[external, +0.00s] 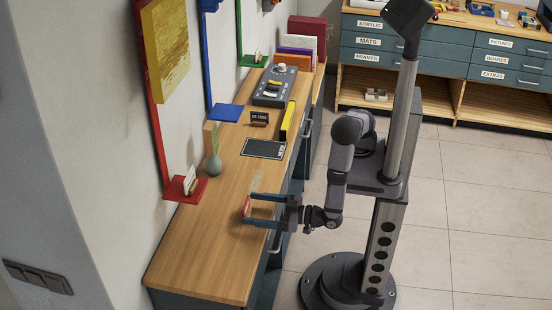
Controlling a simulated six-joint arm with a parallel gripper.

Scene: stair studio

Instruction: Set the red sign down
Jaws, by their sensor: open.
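The red sign (246,206) is a small red and pale piece at the near edge of the wooden counter (205,255). My gripper (249,208) reaches in from the right over the counter edge, its two dark fingers spread and pointing left. The sign shows between the fingertips. The jaws are open. I cannot tell whether a finger touches the sign, or exactly how it rests on the counter.
A red ledge (186,190) with a small card stands left, beside a grey-green vase (214,166). A black mat (264,149), dark sign (260,118), yellow block (288,120) and grey device (274,86) lie farther back. The counter's front end is clear.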

